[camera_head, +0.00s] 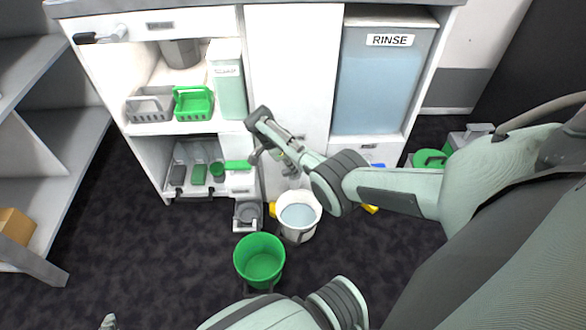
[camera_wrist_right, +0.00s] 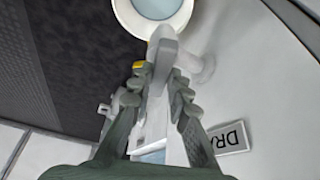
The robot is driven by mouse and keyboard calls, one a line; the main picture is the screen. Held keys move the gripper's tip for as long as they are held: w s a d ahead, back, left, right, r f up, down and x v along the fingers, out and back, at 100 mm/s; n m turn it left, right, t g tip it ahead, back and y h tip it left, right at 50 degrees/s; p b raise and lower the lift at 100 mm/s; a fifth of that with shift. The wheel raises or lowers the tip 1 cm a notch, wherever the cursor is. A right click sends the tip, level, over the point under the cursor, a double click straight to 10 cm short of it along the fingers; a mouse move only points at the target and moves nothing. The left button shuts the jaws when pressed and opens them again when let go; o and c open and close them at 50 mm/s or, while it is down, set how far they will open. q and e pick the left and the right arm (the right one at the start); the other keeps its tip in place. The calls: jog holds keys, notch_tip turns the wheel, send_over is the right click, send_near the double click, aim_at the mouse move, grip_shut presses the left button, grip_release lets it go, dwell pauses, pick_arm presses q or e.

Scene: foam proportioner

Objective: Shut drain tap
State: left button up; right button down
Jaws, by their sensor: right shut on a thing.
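The drain tap (camera_wrist_right: 165,50) is pale grey, and its lever runs down between my right fingers in the right wrist view. My right gripper (camera_wrist_right: 158,88) is shut on the tap's lever, one finger on each side. In the head view my right gripper (camera_head: 284,156) is at the cabinet front, just above the white bucket (camera_head: 298,213); the tap is mostly hidden there by the arm. The bucket holds water and also shows in the right wrist view (camera_wrist_right: 153,8). Of my left arm only links show at the bottom edge; the state of its gripper is unclear.
A label (camera_wrist_right: 229,138) beginning "DRA" is beside the gripper. The RINSE tank (camera_head: 382,80) stands on the right. A green bucket (camera_head: 259,260) stands on the floor in front.

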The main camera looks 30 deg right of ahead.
jog(key=shift+f+m+g+b, duration=0.15)
jog(key=shift+m+g+b, duration=0.15)
jog(key=shift+m+b, duration=0.55)
pick_arm(q)
jog(key=w+d+r+m+t+h+b, duration=0.1)
jog(key=w+d+r+t+h, duration=0.3)
jog(key=w+d+r+t, duration=0.3)
jog(key=d+r+t, duration=0.1)
jog(key=d+r, duration=0.2)
jog(key=r, duration=0.2)
jog(key=shift+w+d+h, duration=0.35)
jog(key=shift+w+h, duration=0.05)
pick_arm(e)
jog(key=shift+d+m+g, duration=0.15)
jog(key=shift+m+g, duration=0.25)
jog(key=shift+m, duration=0.55)
jog(key=c, duration=1.4)
grip_release()
jog(key=shift+c, duration=0.2)
pick_arm(q)
jog(key=shift+f, duration=0.1)
pick_arm(e)
jog(key=shift+w+r, duration=0.1)
jog(key=shift+r, duration=0.15)
jog(key=shift+w+a+r, duration=0.1)
jog(key=shift+a+r, duration=0.15)
jog(key=shift+r, duration=0.05)
jog(key=v, duration=1.1)
jog(key=shift+d+r, duration=0.15)
jog(key=shift+d, duration=0.05)
